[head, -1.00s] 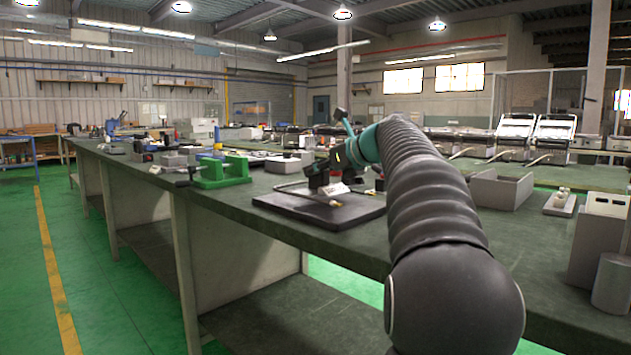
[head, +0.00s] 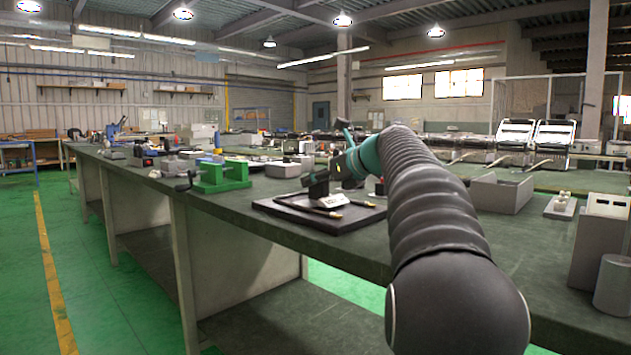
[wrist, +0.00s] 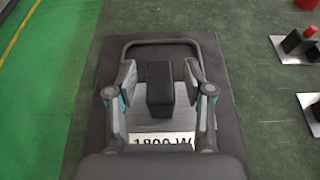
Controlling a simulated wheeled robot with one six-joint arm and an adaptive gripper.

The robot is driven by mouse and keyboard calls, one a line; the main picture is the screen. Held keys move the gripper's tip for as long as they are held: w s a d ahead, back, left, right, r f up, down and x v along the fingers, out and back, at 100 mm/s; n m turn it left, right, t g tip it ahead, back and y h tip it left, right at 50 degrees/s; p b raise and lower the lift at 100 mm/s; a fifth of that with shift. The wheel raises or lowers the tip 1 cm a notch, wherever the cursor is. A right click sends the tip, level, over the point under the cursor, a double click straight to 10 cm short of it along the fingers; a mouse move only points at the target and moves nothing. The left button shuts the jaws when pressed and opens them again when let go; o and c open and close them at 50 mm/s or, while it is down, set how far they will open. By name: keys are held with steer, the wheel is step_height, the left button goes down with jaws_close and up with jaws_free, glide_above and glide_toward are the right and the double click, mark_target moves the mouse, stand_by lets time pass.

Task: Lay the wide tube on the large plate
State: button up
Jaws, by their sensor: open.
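The wide tube is a dark U-shaped rod with brass-coloured ends (head: 310,208); its bend (wrist: 160,41) shows at the top of the wrist view. It appears to lie on the large dark plate (wrist: 86,125), inside the plate's edges, also seen in the head view (head: 270,209). A black block (wrist: 160,83) stands within the U, over a pale metal piece marked "1800 W" (wrist: 163,140). My gripper (wrist: 160,76) is open, with one finger on each side of the block and a gap to it. The tube's lower sides are partly hidden by my gripper.
In the wrist view, metal plates with black blocks (wrist: 290,44) (wrist: 312,108) stand right of the large plate. A green fixture (head: 222,176) is left of it on the bench, and a grey open box (head: 500,192) is right. The bench edge runs close by.

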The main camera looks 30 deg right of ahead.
steer(key=p+v, duration=0.1)
steer(key=v, duration=1)
steer(key=shift+s, duration=0.35)
steer(key=shift+d+r, duration=0.1)
steer(key=s+a+f+n, duration=0.1)
steer(key=a+n, duration=0.1)
steer(key=a, duration=0.1)
steer(key=a+f+n+g+p, duration=0.1)
steer(key=a+f, duration=0.1)
steer(key=a, duration=0.1)
steer(key=s+a+f+n+g, duration=0.1)
steer(key=a+n, duration=0.1)
steer(key=a, duration=0.1)
steer(key=shift+s+a+f+n, duration=0.1)
steer(key=shift+s+f+n, duration=0.2)
steer(key=shift+f, duration=0.1)
steer(key=s+a+f+n+g+h+p, duration=0.2)
steer(key=s+a+f+n, duration=0.5)
steer(key=s+f+n, duration=0.5)
steer(key=s+a+f+n+g+h+p, duration=0.2)
steer(key=s+a+f+n, duration=0.5)
steer(key=s+f+n, duration=0.4)
steer(key=f+n+g, duration=0.1)
steer(key=n, duration=0.1)
steer(key=shift+s+a+n+h, duration=0.3)
steer(key=shift+s+a, duration=0.05)
steer(key=shift+s, duration=0.05)
